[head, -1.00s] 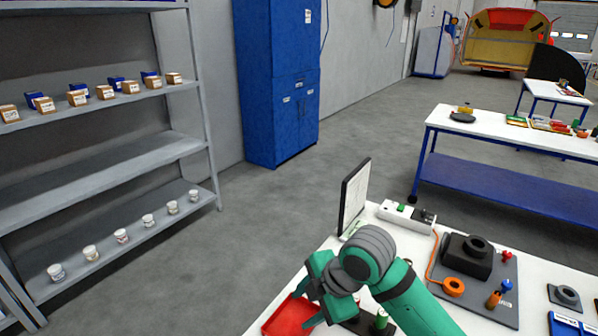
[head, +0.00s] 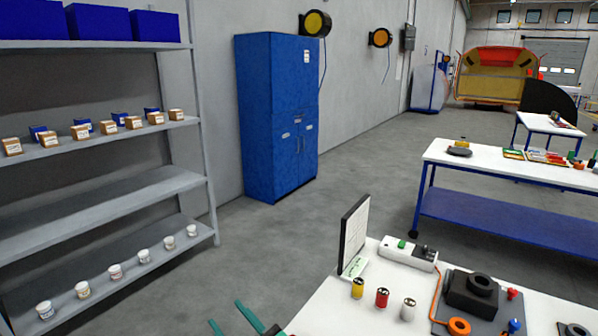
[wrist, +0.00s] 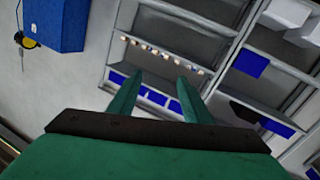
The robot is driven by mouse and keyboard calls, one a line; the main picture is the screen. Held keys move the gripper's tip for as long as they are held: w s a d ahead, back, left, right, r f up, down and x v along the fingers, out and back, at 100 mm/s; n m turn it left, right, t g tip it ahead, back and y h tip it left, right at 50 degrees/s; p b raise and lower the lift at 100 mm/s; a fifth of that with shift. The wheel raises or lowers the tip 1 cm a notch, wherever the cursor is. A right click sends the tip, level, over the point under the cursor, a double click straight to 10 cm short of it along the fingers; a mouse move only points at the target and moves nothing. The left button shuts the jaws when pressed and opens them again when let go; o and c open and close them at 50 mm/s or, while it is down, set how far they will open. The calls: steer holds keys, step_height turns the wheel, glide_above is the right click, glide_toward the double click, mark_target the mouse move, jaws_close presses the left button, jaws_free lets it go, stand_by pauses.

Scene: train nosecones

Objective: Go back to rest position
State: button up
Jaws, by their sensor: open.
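My gripper (head: 228,314) shows at the bottom edge of the head view, with its green fingers spread apart. In the wrist view the two green fingers (wrist: 160,78) are also apart, with nothing between them. The wrist camera looks toward the grey shelving (wrist: 210,28) and the blue cabinet (wrist: 57,22), seen tilted. Most of my arm is below the head view.
The white table (head: 335,309) is at the bottom right. Grey floor (head: 270,240) is clear beyond.

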steer(key=s+d+f+m+t+h, duration=0.2)
steer(key=s+d+f+m+h, duration=0.3)
steer(key=s+f, duration=0.4)
steer(key=s+d+f+m+t+h, duration=0.1)
steer(key=s+d+f+m+h, duration=0.3)
steer(key=s+f+m, duration=0.5)
steer(key=s+d+f+n+h, duration=0.1)
steer(key=s+d, duration=0.2)
steer(key=s, duration=0.8)
steer(key=s+d+f+n+g+h, duration=0.1)
steer(key=s+d+n, duration=0.1)
steer(key=s, duration=0.8)
steer(key=shift+s+d, duration=0.35)
steer(key=shift+d, duration=0.25)
